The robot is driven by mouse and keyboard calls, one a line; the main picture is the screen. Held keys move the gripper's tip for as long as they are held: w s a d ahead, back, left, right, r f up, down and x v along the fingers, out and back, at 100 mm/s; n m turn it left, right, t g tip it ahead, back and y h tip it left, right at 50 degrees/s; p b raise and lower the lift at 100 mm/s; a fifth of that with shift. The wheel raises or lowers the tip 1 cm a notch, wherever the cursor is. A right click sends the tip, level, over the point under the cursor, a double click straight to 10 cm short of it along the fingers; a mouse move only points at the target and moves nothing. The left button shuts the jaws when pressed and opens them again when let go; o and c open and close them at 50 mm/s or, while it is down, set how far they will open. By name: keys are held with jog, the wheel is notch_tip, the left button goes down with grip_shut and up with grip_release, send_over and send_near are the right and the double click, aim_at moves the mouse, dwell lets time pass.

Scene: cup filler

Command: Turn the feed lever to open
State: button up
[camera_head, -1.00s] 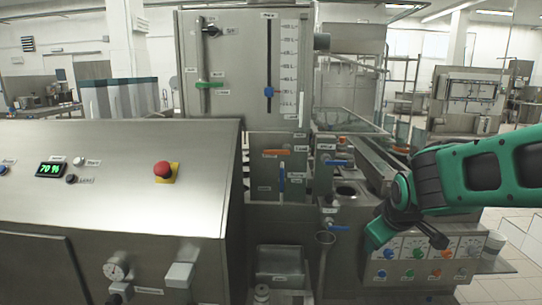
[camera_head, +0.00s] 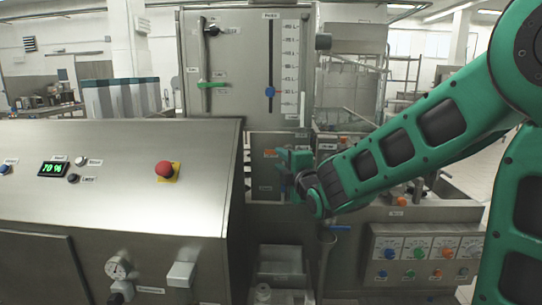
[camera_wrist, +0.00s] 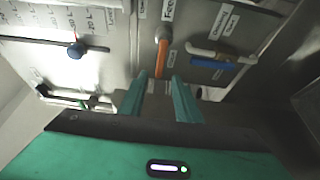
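The feed lever is an orange handle (camera_wrist: 161,52) on the steel panel, below a label that reads as Feed in the wrist view. In the head view only a small orange part (camera_head: 269,152) shows beside my gripper. My gripper (camera_wrist: 160,80) is open, with its two green fingers apart. In the wrist view the lever's near end appears between the fingertips, with gaps on both sides. I cannot tell how deep the lever sits between them. In the head view my gripper (camera_head: 286,166) is in front of the panel and hides most of the lever.
A blue-handled lever (camera_wrist: 213,64) sits just right of the feed lever in the wrist view. A tank panel with a blue slider (camera_head: 270,92) and a green lever (camera_head: 212,85) stands above. A red emergency button (camera_head: 164,169) is on the left console.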

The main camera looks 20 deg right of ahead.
aim_at(273, 153)
jog(key=w, duration=0.8)
jog(key=shift+w+a, duration=0.3)
grip_shut()
